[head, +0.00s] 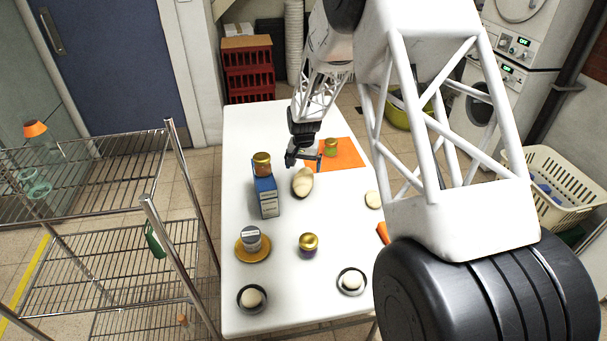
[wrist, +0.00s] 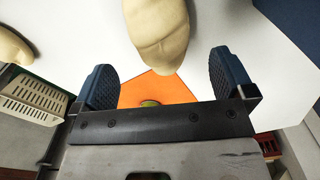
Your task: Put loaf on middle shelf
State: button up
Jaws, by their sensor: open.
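The loaf (head: 302,182), pale tan and oblong, lies on the white table just right of a blue box. My gripper (head: 304,160) is open and empty over the table, close to the loaf's far end. In the wrist view the loaf (wrist: 158,30) shows at the top centre, ahead of the gap between the two spread fingers (wrist: 165,82). I see no finger touching it. The wire rack stands at the left; its middle shelf (head: 105,265) lies below the upper tier. A small green item (head: 155,240) shows near this shelf's right post; what it rests on is unclear.
The blue box (head: 267,198) carries a gold-lidded jar (head: 262,167). An orange mat (head: 345,155) with a green jar (head: 330,147) lies beyond. Nearer stand a can on a gold plate (head: 240,256), another jar (head: 308,245) and two dark bowls. The rack's post (head: 165,245) rises beside the table.

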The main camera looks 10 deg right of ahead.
aim_at(304, 176)
jog(key=shift+r, duration=2.5)
jog(key=s+r+n+t, duration=0.1)
jog(key=s+r+n, duration=0.1)
jog(key=s+r, duration=1.9)
jog(key=s+d+r+n+t, duration=0.1)
jog(key=s+r+n, duration=0.1)
jog(key=s, duration=2.6)
jog(key=shift+s+d+r+t, duration=0.2)
jog(key=shift+s+r+t, duration=0.05)
jog(key=shift+r+t, duration=0.1)
jog(key=shift+w, duration=0.1)
